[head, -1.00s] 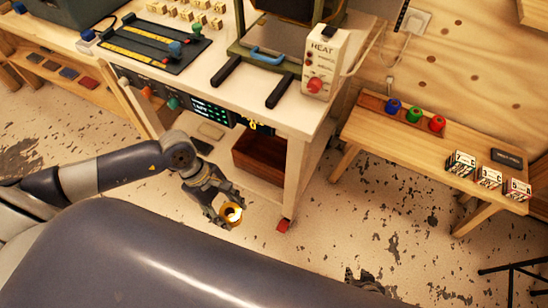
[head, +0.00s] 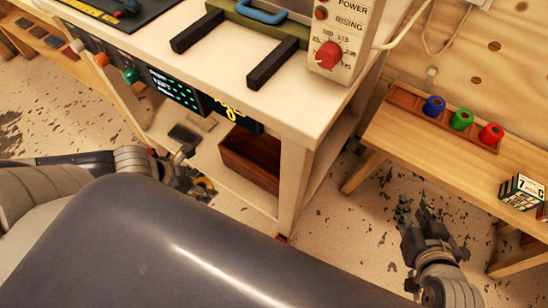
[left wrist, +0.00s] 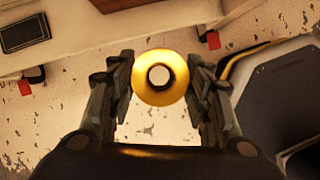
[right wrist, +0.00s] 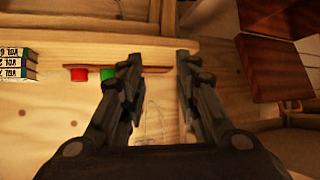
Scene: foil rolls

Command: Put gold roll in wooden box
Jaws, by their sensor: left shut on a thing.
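The gold roll (left wrist: 160,98) sits between the fingers of my left gripper (left wrist: 160,80) in the left wrist view, its open end facing the camera. In the head view the left gripper (head: 192,180) and the roll (head: 207,184) are low in front of the workbench, partly hidden by my body. The dark reddish wooden box (head: 250,155) stands open on the bench's lower shelf, to the right of and beyond the left gripper. My right gripper (head: 422,212) is open and empty, in front of the side bench. Its parted fingers (right wrist: 160,60) show in the right wrist view.
A workbench leg (head: 292,185) stands just right of the wooden box. Speckled floor (head: 340,230) lies open between the benches.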

